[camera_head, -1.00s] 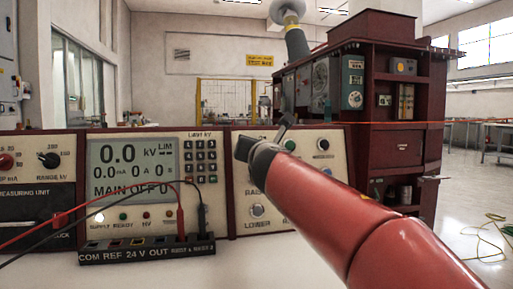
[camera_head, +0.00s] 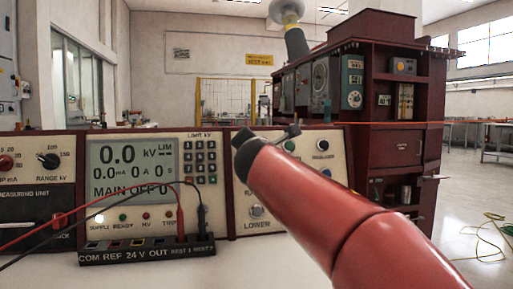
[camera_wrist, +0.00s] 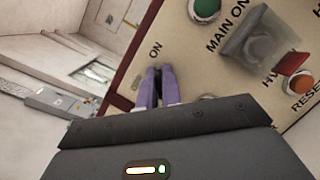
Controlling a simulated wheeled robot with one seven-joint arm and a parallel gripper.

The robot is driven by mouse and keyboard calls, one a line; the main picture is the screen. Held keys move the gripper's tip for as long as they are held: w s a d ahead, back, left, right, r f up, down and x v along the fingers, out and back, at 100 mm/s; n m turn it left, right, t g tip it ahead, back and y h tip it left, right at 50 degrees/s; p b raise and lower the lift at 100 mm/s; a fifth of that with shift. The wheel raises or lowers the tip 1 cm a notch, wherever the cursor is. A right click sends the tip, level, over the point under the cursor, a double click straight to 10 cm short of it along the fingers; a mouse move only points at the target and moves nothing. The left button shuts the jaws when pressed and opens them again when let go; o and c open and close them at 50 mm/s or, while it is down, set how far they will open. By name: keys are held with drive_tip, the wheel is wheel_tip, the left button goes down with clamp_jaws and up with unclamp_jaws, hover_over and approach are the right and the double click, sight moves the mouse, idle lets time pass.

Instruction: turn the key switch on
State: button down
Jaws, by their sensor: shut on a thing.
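In the wrist view my gripper (camera_wrist: 158,72) has its two purple fingers close together against the cream panel (camera_wrist: 175,50), just below the printed "ON". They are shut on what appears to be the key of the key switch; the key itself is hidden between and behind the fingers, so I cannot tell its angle. In the head view my red arm covers the key switch and my fingers. The display (camera_head: 132,168) there reads "MAIN OFF" and 0.0 kV.
In the wrist view a green button (camera_wrist: 205,8) by "MAIN ON", a clear raised cover (camera_wrist: 262,45) and a red button (camera_wrist: 299,84) sit to the right. In the head view a terminal strip (camera_head: 147,250) with red and black leads stands in front of the panel.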

drive_tip(key=c, duration=1.6)
unclamp_jaws()
drive_tip(key=s, duration=0.4)
drive_tip(key=s+b, duration=0.1)
drive_tip(key=s, duration=0.2)
drive_tip(key=shift+s+d, duration=0.2)
drive_tip(key=shift+s, duration=0.2)
